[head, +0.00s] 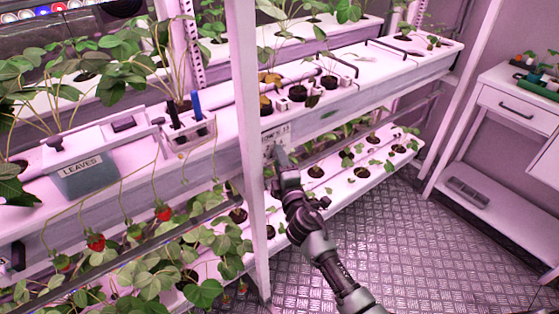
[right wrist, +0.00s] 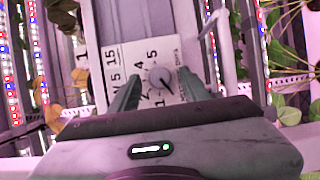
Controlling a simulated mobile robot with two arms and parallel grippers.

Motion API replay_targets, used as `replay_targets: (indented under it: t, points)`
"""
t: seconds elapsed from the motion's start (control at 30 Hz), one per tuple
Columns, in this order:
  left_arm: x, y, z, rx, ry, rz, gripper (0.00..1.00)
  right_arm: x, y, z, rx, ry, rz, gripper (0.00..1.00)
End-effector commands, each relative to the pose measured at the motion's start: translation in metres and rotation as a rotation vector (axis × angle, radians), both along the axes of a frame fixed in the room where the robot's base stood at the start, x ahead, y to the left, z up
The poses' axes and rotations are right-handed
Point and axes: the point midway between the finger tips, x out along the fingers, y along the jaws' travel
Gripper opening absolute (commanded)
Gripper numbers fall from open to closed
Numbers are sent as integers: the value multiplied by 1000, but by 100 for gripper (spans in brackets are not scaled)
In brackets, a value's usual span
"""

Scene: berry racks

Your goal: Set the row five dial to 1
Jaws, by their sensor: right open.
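A white label plate (right wrist: 118,62) with printed numbers shows in the right wrist view, with a small round dial (right wrist: 163,82) on it. The dial's pointer setting is too small to read surely. In the head view the plate (head: 275,134) is on the front face of the rack trough, just right of the white post. My right gripper (head: 277,156) is up against this face. In the right wrist view its two fingers (right wrist: 172,72) are apart, one on each side of the dial, with nothing clearly held. My left gripper is not in view.
The white post (head: 250,150) stands just left of my right gripper. A grey LEAVES bin (head: 82,180) hangs on the trough at left, with strawberries below. Plants fill the lower shelf (head: 345,180). A white side table (head: 500,100) stands at right; the metal floor between is clear.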

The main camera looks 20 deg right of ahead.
Motion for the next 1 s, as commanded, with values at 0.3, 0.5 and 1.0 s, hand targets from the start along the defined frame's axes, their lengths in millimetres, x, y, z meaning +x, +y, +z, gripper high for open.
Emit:
replay_targets:
  t: [0.3, 0.5, 1.0]
  points:
    - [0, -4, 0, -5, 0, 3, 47, 3, 0, -1, 2, 2, 0, 41]
    - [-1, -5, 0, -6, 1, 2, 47, 3, 0, -1, 2, 2, 0, 0]
    - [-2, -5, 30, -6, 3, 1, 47, 2, 0, 6, 137, 53, -2, 0]
